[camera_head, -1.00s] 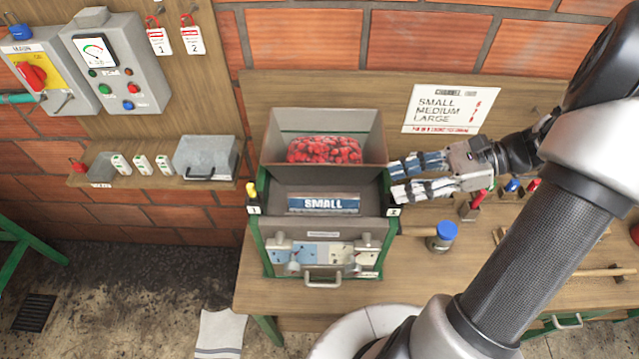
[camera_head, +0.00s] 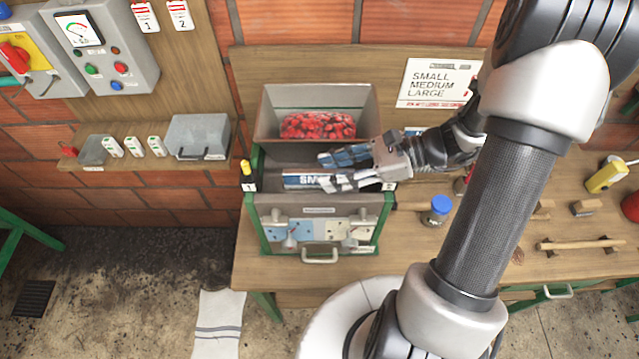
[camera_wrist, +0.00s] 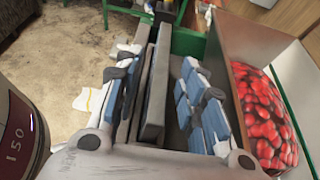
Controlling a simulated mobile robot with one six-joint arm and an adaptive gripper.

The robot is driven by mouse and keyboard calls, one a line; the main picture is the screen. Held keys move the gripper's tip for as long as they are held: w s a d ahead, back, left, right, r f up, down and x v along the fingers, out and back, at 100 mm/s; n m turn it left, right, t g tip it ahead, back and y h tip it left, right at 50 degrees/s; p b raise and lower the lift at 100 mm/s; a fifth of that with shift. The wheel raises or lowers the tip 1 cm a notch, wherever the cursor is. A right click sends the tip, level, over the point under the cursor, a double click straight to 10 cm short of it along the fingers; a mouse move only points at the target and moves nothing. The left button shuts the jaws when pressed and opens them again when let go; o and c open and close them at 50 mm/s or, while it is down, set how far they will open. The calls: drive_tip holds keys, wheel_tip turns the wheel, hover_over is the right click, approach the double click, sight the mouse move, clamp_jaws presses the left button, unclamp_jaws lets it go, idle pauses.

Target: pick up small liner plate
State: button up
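The small liner plate (camera_head: 294,182), a flat blue-grey piece with white "SMALL" lettering, stands in the open top of the green-framed pulper (camera_head: 318,207). My gripper (camera_head: 328,171) reaches in from the right, with one finger behind the plate and one across its lettering, hiding its right part. In the wrist view, my gripper (camera_wrist: 162,90) has its two blue-padded fingers wide apart. Dark upright edges lie between them, and a gap shows by the right finger. The gripper is open and holds nothing that I can see.
The hopper (camera_head: 361,112) with red cherries (camera_head: 317,126) stands close behind my gripper. A "SMALL MEDIUM LARGE" sign (camera_head: 441,84) hangs behind. The wall shelf (camera_head: 219,172) is at left.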

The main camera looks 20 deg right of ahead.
sight(319, 175)
drive_tip(key=x, duration=0.3)
drive_tip(key=shift+a+f, duration=0.1)
drive_tip(key=shift+a, duration=0.25)
drive_tip(key=shift+d, duration=0.1)
clamp_jaws()
